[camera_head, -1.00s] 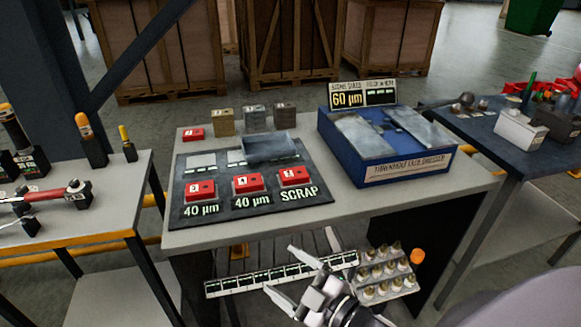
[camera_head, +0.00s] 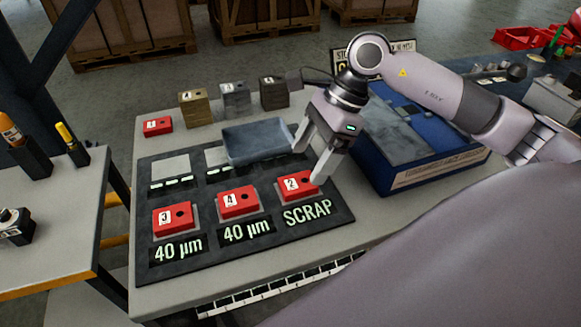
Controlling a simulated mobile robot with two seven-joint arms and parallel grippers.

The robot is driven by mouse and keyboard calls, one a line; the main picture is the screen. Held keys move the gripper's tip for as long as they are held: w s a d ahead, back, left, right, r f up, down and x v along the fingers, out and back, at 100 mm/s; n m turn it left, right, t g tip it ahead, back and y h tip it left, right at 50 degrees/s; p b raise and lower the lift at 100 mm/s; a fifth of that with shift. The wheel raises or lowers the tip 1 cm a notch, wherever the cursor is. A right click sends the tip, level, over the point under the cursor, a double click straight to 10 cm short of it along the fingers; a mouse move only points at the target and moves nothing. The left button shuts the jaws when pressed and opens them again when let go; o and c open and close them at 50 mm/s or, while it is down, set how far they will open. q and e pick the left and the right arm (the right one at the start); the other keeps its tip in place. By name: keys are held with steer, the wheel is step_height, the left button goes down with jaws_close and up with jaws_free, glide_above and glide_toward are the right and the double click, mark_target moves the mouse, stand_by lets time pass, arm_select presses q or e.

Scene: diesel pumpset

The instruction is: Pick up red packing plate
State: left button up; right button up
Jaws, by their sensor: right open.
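Several red packing plates with white number labels are in view. Plate 3 (camera_head: 175,218) and plate 4 (camera_head: 238,201) lie on the dark mat (camera_head: 200,262) above "40 µm" labels. Plate 2 (camera_head: 296,185) lies on the mat above the "SCRAP" label. Plate 1 (camera_head: 158,126) lies on the bench at the back left, off the mat. My right gripper (camera_head: 309,166) is open and empty, pointing down, with its fingertips close to plate 2. I cannot tell whether a finger touches it. My left gripper is not in view.
A blue-grey tray (camera_head: 255,141) sits on the mat's back part, left of my right gripper. Brass and grey blocks (camera_head: 235,98) stand behind it. A blue lapping box (camera_head: 440,179) stands to the right, partly hidden by my arm. Another table (camera_head: 45,228) is at the left.

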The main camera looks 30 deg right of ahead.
mark_target(298, 182)
steer(key=shift+w+d+h, duration=0.25)
steer(key=shift+d+h, duration=0.15)
steer(key=shift+d, duration=0.25)
steer(key=shift+f, duration=0.2)
steer(key=p+x, duration=0.1)
steer(key=x, duration=0.5)
steer(key=shift+a+f, duration=0.15)
steer(key=shift+a, duration=0.1)
steer(key=shift+w, duration=0.1)
jaws_close()
step_height(298, 182, up, 20)
